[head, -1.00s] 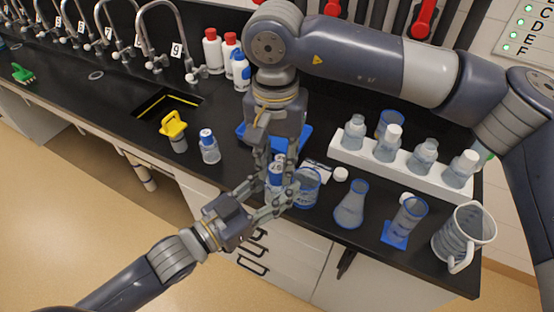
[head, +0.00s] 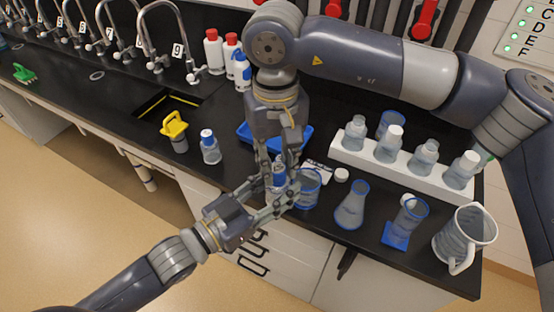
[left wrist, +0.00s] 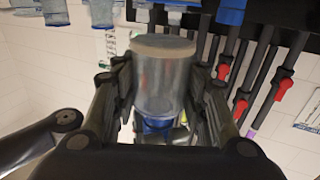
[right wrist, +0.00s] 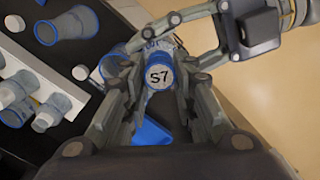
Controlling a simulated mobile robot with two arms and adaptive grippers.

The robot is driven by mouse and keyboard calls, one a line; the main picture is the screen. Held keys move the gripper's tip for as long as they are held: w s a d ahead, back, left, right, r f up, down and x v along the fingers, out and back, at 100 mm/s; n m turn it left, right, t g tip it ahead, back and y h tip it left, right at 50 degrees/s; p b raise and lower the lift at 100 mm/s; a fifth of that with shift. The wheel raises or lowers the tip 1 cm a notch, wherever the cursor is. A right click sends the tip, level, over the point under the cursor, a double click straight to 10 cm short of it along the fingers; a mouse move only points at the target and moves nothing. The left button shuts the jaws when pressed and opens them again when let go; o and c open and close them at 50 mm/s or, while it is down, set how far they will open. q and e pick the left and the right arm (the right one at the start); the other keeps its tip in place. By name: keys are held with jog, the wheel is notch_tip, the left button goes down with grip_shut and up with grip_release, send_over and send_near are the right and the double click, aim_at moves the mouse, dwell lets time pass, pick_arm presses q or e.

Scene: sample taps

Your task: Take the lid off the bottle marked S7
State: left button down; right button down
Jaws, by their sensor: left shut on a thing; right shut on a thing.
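The bottle marked S7 (left wrist: 162,82) is clear with a blue lid (right wrist: 158,77); the S7 mark faces up on the lid in the right wrist view. My left gripper (head: 277,192) is shut on the bottle's body from the front left, low over the counter edge. My right gripper (head: 278,166) comes down from above and is shut on the lid, its fingers on either side of it. In the head view both grippers hide much of the bottle. I cannot tell whether the lid is still seated on the neck.
A blue-rimmed beaker (head: 307,188) stands close to the right of the grippers. A blue tray (head: 297,138) lies behind. A white rack (head: 400,171) with several bottles is at right.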

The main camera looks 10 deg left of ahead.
jog(key=shift+w+r, duration=0.1)
jog(key=shift+r, duration=0.1)
pick_arm(q)
jog(key=shift+f, duration=0.1)
pick_arm(e)
jog(key=shift+r, duration=0.95)
